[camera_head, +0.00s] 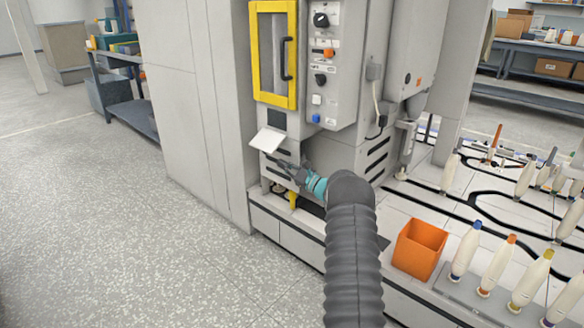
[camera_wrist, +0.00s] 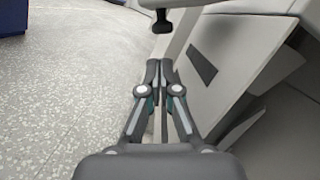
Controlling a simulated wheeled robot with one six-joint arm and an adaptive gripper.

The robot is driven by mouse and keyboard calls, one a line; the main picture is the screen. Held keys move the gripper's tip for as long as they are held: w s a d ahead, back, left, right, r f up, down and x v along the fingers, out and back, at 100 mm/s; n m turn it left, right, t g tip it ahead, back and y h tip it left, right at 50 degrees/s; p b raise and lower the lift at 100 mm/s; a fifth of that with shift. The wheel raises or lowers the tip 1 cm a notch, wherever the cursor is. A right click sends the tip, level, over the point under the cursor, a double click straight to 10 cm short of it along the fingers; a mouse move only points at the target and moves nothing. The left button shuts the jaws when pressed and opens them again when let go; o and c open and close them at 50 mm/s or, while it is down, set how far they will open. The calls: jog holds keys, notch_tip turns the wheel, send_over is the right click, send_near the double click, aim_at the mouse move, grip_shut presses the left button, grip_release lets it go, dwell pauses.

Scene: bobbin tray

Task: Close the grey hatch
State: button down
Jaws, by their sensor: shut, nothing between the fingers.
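The grey hatch (camera_head: 268,140) is a small pale flap on the machine front, below the yellow-framed door. It stands open, tilted outward beneath a small dark opening. My gripper (camera_head: 283,166) is just below the hatch, close to the machine front, and partly hidden by my arm. In the wrist view, my gripper (camera_wrist: 160,70) has its fingers together with nothing held. The head view does not show clearly whether the gripper touches the hatch. A dark knob-like part shows above the fingertips in the wrist view; I cannot tell what it belongs to.
The yellow-framed door (camera_head: 273,55) and control panel (camera_head: 321,65) are above. A yellow part (camera_head: 293,200) hangs below my gripper. An orange bin (camera_head: 418,248) and several bobbins stand at the right. The speckled floor (camera_head: 150,240) is clear at the left.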

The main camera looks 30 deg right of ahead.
aim_at(269, 143)
jog(key=x, duration=0.5)
jog(key=shift+w+a, duration=0.25)
jog(key=shift+w, duration=0.1)
